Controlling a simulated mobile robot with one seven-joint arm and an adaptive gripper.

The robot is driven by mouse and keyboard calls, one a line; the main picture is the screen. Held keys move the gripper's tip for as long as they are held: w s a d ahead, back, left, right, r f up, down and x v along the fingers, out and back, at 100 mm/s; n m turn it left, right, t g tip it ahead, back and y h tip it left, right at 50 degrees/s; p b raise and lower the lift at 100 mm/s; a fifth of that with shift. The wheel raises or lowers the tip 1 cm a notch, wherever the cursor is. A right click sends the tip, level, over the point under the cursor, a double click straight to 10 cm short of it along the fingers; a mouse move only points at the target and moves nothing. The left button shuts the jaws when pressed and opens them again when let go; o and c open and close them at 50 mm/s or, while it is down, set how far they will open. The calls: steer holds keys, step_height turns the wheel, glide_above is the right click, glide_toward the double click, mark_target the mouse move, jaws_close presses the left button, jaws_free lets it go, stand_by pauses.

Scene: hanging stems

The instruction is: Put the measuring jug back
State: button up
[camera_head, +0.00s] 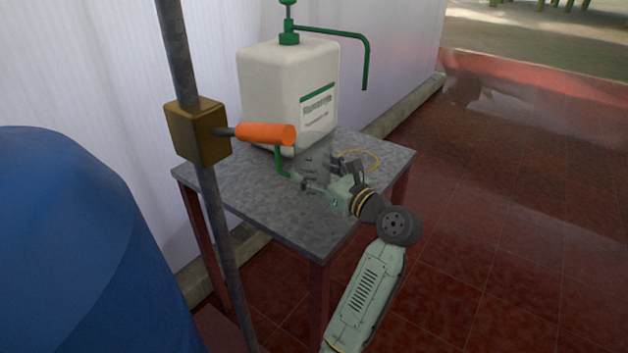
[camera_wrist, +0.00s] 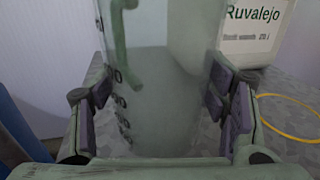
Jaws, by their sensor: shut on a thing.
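The measuring jug (camera_head: 314,163) is clear and greyish with a green handle, and appears upright over the grey table, in front of the white canister. My gripper (camera_head: 335,180) reaches it from the front right. In the wrist view my gripper (camera_wrist: 158,112) has its pads on either side of the jug (camera_wrist: 165,95), shut on it. Dark scale marks show on the jug's wall. A thin yellow ring (camera_head: 373,157) lies on the table to the right of the jug; it also shows in the wrist view (camera_wrist: 290,132). I cannot tell whether the jug's base touches the table.
The white canister (camera_head: 272,85) with a green pump and spout stands at the table's back. A pipe (camera_head: 178,50) with a brass block and orange handle (camera_head: 265,134) rises before the table (camera_head: 260,205). A blue barrel (camera_head: 75,240) is at left. Red tiled floor at right is clear.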

steer(key=shift+w+a, duration=0.1)
steer(key=shift+w, duration=0.1)
steer(key=shift+f, duration=1.8)
steer(key=shift+f, duration=0.2)
steer(key=o, duration=1.3)
steer(key=shift+r, duration=0.2)
steer(key=b+v, duration=0.1)
steer(key=v, duration=1.1)
